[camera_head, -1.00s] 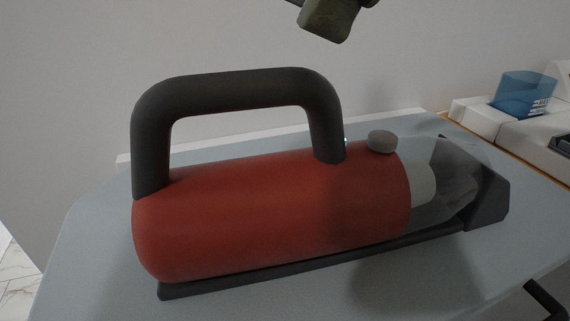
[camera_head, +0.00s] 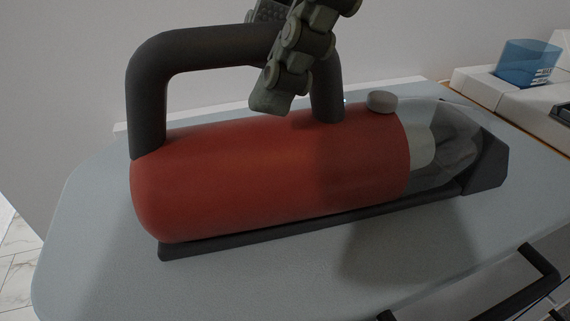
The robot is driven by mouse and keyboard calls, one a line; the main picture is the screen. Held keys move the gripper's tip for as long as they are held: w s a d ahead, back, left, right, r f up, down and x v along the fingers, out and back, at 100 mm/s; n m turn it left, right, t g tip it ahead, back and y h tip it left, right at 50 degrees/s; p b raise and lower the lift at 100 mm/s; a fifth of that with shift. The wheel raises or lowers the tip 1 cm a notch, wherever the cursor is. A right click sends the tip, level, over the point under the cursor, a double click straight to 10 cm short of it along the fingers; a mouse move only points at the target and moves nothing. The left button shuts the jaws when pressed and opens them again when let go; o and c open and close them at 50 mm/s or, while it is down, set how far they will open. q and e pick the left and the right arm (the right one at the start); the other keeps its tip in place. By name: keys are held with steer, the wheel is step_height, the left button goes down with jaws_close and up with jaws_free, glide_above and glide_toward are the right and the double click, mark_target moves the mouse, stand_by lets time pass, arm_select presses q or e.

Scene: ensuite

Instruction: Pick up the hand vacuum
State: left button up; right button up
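The hand vacuum (camera_head: 265,185) lies on its side-on black base on a pale blue-grey top. It has a red body, a dark arched handle (camera_head: 215,47), a grey knob and a clear nozzle end. My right gripper (camera_head: 277,48) comes from above at the right part of the handle's top bar. One jointed finger hangs in front of the bar, with its tip just above the red body. A textured pad of the other finger shows behind the bar; the rest of it is hidden. The fingers look apart, with the bar between them. My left gripper is not in view.
A blue translucent cup (camera_head: 526,62) and white items stand at the right on another surface. A black bar handle (camera_head: 540,268) juts out at the lower right. The top is clear in front of the vacuum, and a pale wall rises behind it.

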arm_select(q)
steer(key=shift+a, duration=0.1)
arm_select(e)
jaws_close()
steer(key=shift+r, duration=0.15)
steer(key=shift+r, duration=0.35)
step_height(320, 180, up, 8)
steer(key=shift+r+p, duration=0.1)
steer(key=shift+p, duration=0.3)
steer(key=shift+r, duration=0.5)
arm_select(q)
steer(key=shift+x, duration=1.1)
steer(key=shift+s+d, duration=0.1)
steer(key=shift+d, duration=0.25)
